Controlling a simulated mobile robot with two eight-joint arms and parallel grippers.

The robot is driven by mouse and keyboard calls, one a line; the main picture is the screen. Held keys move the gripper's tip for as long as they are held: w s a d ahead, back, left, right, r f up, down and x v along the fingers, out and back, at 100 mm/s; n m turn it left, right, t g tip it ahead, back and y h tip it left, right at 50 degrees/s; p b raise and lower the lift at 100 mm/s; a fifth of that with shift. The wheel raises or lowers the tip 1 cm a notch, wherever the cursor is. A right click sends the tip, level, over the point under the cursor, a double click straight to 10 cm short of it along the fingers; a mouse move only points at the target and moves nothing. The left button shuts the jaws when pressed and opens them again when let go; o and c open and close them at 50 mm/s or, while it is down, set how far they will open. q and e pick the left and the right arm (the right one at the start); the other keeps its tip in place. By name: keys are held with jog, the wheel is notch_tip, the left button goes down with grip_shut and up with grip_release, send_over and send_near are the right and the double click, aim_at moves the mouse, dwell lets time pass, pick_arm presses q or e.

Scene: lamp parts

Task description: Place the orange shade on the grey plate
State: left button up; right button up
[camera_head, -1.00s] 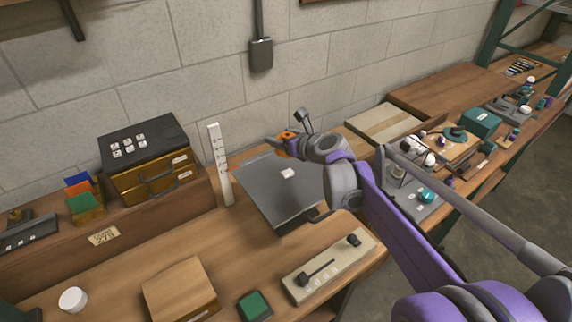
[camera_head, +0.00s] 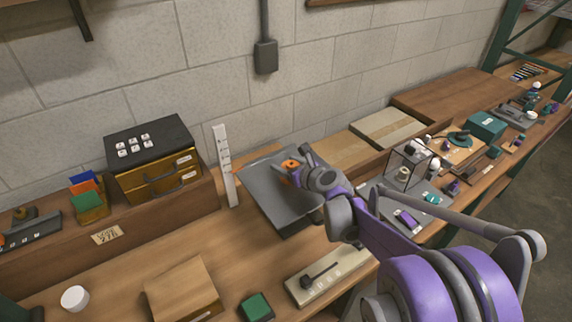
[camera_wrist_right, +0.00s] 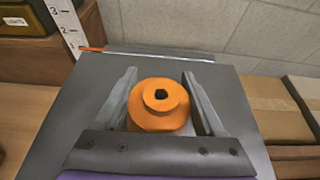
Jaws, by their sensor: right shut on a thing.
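The orange shade (camera_head: 291,164) is a short round piece with a raised collar and a dark hole on top. It shows large in the right wrist view (camera_wrist_right: 158,117). My right gripper (camera_wrist_right: 160,76) is shut on it, one grey finger on each side. The grey plate (camera_head: 262,183) is a wide flat square with a low rim, and it fills much of the right wrist view (camera_wrist_right: 88,88). The shade is over the plate, its collar facing the wrist camera. I cannot tell whether its underside touches the plate. My left gripper is not in view.
A white ruler (camera_head: 224,166) stands upright at the plate's left edge. A black-topped drawer box (camera_head: 150,155) is further left. A beige slider panel (camera_head: 328,276) lies in front. A clear-sided box (camera_head: 408,165) stands right of my arm. The wall is behind.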

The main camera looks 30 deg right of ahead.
jog(key=o, duration=1.4)
jog(key=shift+f, duration=0.1)
jog(key=shift+c, duration=0.2)
jog(key=shift+s+r, duration=0.25)
jog(key=shift+r, duration=0.05)
jog(key=v, duration=1.1)
jog(key=shift+s, duration=0.25)
